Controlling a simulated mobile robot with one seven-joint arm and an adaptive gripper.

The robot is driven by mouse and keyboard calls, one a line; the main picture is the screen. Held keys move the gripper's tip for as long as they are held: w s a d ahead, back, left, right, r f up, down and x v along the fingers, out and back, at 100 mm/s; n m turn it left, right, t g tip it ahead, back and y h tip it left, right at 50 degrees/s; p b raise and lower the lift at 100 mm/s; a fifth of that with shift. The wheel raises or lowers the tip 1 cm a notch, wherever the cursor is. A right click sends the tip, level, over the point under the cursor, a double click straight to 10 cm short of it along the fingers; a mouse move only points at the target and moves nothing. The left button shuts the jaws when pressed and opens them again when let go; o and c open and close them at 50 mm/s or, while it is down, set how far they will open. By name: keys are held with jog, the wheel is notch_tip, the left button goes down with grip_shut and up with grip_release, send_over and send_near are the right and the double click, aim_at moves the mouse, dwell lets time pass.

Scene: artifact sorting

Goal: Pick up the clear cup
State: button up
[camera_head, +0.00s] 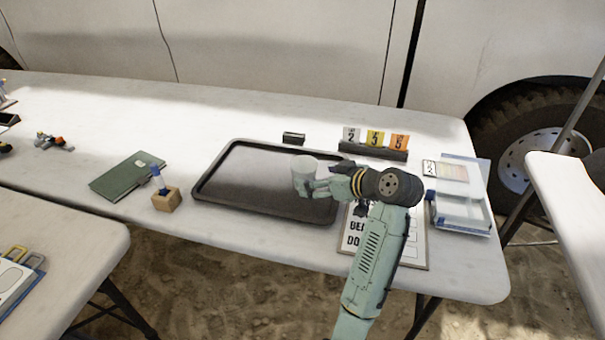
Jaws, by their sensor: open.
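The clear cup (304,170) looks pale and see-through. It is upright at the right part of the dark tray (214,172), which lies on the white table. My gripper (309,187) reaches in from the right, low at the cup's near right side. Its fingers are open and overlap the cup's lower part in this view. I cannot tell whether they touch the cup. The cup's lower right side is partly hidden by the gripper.
A number-card holder (373,149) and a small black block (293,138) stand behind the tray. A green book (127,176) and a wooden block with a blue-topped item (166,199) lie left. A sign board (413,245) and a clear box (460,212) are right.

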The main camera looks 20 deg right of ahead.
aim_at(313, 178)
jog(key=shift+p+x, duration=1.05)
jog(key=shift+x, duration=1.7)
jog(key=shift+s+f, duration=0.15)
jog(key=shift+c, duration=0.6)
jog(key=c, duration=1)
